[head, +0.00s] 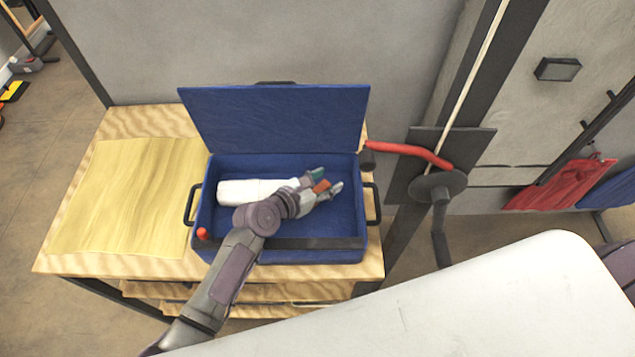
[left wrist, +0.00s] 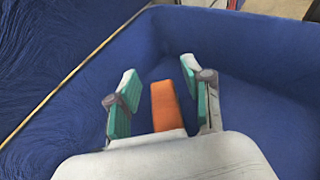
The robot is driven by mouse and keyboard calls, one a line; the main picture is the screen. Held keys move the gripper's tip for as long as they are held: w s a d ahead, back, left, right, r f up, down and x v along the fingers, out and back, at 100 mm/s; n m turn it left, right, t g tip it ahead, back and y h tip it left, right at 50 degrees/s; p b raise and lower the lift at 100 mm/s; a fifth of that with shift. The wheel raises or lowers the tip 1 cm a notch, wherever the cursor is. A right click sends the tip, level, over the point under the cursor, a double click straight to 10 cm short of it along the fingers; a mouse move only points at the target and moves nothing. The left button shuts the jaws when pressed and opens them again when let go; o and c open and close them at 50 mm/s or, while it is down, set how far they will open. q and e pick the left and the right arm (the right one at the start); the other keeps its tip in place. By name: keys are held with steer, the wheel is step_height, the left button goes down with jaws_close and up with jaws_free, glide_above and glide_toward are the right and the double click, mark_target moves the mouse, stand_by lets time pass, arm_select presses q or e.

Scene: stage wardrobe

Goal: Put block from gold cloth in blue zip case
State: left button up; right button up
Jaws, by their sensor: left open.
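The blue zip case (head: 361,215) stands open on the wooden table, its lid (head: 275,120) raised at the back. My left gripper (head: 327,180) is inside the case toward its right side, with its jaws open. An orange block (head: 321,186) lies between the two fingers; in the left wrist view the block (left wrist: 166,106) shows a gap to both teal finger pads. Whether it touches the case floor is hard to tell. The gold cloth (head: 125,200) lies flat and bare at the left of the table. My right gripper is not in view.
A white rolled item (head: 240,190) lies in the case, partly behind my left arm. A small red-orange piece (head: 203,233) is at the case's front left corner. A dark post with a red handle (head: 410,151) stands right of the table (head: 150,122).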

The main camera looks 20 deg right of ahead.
arm_select(q)
steer(key=v, duration=1.2)
steer(key=shift+r, duration=0.35)
steer(key=shift+w+p, duration=0.1)
steer(key=shift+p, duration=0.2)
